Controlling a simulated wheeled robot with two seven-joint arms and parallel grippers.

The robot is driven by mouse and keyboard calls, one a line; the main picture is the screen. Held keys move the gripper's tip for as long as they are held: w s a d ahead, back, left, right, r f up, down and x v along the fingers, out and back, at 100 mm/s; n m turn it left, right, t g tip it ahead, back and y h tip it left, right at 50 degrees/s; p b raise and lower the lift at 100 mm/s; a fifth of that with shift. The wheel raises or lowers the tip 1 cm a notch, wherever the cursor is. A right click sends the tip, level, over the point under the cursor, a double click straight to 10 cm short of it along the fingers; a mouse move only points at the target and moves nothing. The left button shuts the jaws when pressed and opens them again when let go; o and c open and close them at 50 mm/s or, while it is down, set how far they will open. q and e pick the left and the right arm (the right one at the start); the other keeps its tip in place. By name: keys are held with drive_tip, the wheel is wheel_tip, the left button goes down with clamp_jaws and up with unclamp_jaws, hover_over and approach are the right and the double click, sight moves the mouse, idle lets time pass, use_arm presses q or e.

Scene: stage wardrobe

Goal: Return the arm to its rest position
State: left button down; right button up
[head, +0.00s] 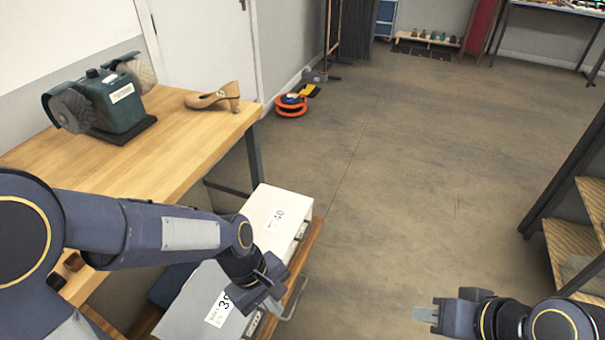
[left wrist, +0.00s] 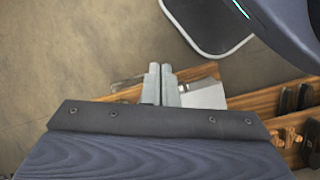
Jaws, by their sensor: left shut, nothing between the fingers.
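My left arm comes in from the left in the head view, stretched over the corner of the workbench (head: 185,120). Its gripper (head: 272,302) points down, close over or beside a grey box labelled 39 (head: 203,298). I cannot tell whether it touches the box. In the left wrist view the two fingers of this gripper (left wrist: 161,83) lie side by side, shut and empty. My right gripper (head: 425,314) is at the bottom right of the head view, over the floor, pointing left. I cannot make out a gap between its fingers.
An orange reel (head: 291,106) lies by the wall. Wooden steps (head: 575,245) stand right. The middle floor is clear.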

use_arm(q)
drive_tip(key=s+a+r+m+t+p, duration=0.1)
drive_tip(key=s+a+r+m+t, duration=0.2)
drive_tip(key=a+r, duration=0.4)
drive_tip(key=s+a+r+m+t+p, duration=0.2)
drive_tip(key=s+a+r, duration=0.3)
drive_tip(key=a+r, duration=0.3)
drive_tip(key=shift+r+m+t, duration=0.4)
drive_tip(key=shift+m+t, duration=0.5)
drive_tip(key=shift+w, duration=0.1)
